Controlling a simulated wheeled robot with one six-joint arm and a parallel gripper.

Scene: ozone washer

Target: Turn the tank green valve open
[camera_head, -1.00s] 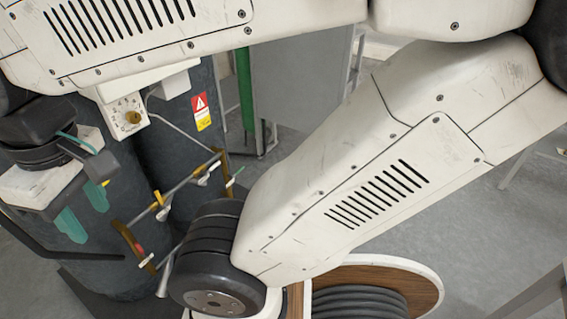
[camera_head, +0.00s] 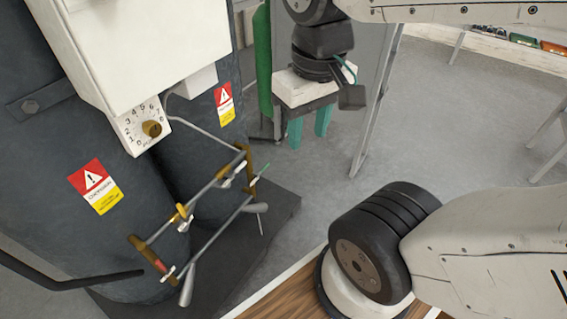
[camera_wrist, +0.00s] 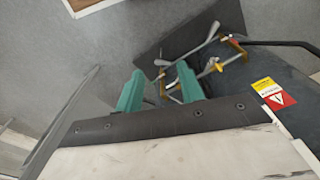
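Two dark grey tanks (camera_head: 110,235) stand at the left in the head view. A pipe frame (camera_head: 200,195) with brass fittings and small valve handles is in front of them. A small green-tipped handle (camera_head: 263,170), which looks like the green valve, sticks out at the frame's far right end. Its turn position is too small to tell. My gripper (camera_head: 309,128) has teal fingers, spread apart and empty, and appears up and to the right of the frame. In the wrist view my gripper (camera_wrist: 160,72) points toward the pipe frame (camera_wrist: 212,66), with nothing between the fingers.
A white box with a dial (camera_head: 150,129) hangs on the tanks. A dark base plate (camera_head: 265,225) lies under them. A wooden-edged object (camera_head: 275,300) is at the front, partly behind my arm. A metal leg (camera_head: 378,105) stands behind.

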